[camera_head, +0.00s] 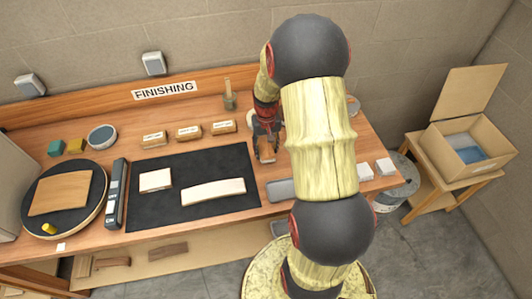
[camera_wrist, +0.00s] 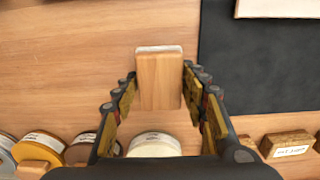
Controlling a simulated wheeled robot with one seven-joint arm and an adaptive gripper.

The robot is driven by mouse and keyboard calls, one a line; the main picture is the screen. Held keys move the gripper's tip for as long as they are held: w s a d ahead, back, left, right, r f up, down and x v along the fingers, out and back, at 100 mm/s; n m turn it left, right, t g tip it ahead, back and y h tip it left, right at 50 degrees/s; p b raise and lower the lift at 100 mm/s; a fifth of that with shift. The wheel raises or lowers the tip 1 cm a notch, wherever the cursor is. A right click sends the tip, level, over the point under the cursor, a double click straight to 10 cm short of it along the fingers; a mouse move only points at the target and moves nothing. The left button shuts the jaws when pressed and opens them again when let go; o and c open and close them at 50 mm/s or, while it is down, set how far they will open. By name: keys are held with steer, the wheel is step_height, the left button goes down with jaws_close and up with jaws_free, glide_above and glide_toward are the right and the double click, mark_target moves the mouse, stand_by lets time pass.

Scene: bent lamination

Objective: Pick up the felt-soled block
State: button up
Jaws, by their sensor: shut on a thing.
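The felt-soled block (camera_wrist: 160,80) is a pale wooden block with a thin whitish layer along one edge, seen between my fingertips in the wrist view. My gripper (camera_wrist: 160,88) is shut on it, one finger on each side. In the head view my gripper (camera_head: 264,143) is over the bench right of the black mat, and the block (camera_head: 266,156) shows small at its fingertips. I cannot tell whether the block touches the bench. My arm hides part of the bench to the right.
A black mat (camera_head: 150,210) carries a white block (camera_head: 155,180) and a curved pale strip (camera_head: 213,192). Several labelled wooden blocks (camera_head: 188,132) stand behind it. Round tins (camera_wrist: 92,147) are near my gripper. A grey tray (camera_head: 281,190) lies in front. An open cardboard box (camera_head: 440,150) stands right.

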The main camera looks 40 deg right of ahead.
steer(key=s+r+p, duration=0.1)
steer(key=s+r, duration=0.8)
steer(key=s, duration=0.5)
steer(key=shift+a+r, duration=0.25)
steer(key=shift+a, duration=0.1)
steer(key=o, duration=0.6)
steer(key=c, duration=0.3)
steer(key=shift+c, duration=0.9)
